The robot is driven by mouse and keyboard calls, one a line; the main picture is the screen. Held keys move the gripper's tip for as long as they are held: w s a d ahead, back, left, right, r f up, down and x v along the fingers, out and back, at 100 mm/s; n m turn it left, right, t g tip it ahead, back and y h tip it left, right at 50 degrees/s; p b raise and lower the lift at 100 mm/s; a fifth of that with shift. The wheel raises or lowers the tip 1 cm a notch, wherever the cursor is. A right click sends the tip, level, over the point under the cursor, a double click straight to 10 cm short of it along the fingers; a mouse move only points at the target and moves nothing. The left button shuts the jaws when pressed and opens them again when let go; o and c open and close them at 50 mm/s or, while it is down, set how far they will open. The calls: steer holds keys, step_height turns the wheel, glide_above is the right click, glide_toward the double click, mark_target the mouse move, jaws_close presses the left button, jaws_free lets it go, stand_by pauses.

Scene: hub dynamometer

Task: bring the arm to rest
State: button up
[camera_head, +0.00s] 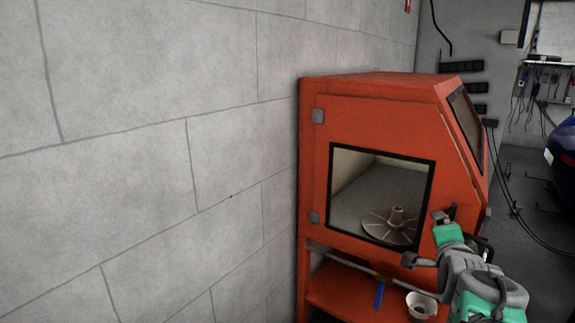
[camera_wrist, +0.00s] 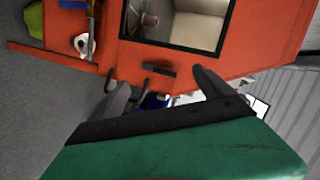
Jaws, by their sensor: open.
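My arm (camera_head: 462,270) reaches in from the lower right of the head view, its end in front of the right side of the orange cabinet (camera_head: 385,108). In the wrist view my gripper (camera_wrist: 162,78) has its two grey fingers spread apart, with nothing held between them. A dark handle (camera_wrist: 162,71) on the cabinet front shows just beyond and between the fingertips. I cannot tell whether a finger touches it. The cabinet door looks shut. Through its window a ribbed disc with a raised hub (camera_head: 392,222) is visible.
A white cup (camera_head: 421,306) and a blue-handled tool (camera_head: 379,294) are at the cabinet's lower shelf (camera_head: 345,298), close below my arm. A grey block wall (camera_head: 150,150) runs along the left. Cables (camera_head: 515,205) and a blue rounded object (camera_head: 563,158) are at the right.

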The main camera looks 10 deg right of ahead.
steer(key=a+f+n+g+y+p, duration=0.25)
steer(key=a+n, duration=0.35)
steer(key=a, duration=0.5)
steer(key=a+f+n+g+y+p, duration=0.1)
steer(key=a+f+n+y+p, duration=0.25)
steer(key=a+n, duration=0.45)
steer(key=s+a+f+n+g+y+p, duration=0.1)
steer(key=s+a+f+n+g, duration=0.1)
steer(key=a, duration=0.5)
steer(key=s+a+f+n+g+y+p, duration=0.1)
steer(key=s+a+f+n+g, duration=0.1)
steer(key=s+a+n, duration=0.3)
steer(key=shift+s+a+f+g, duration=0.4)
steer(key=shift+s+a, duration=0.45)
steer(key=shift+s, duration=0.35)
steer(key=shift+r, duration=0.1)
steer(key=shift+c, duration=0.2)
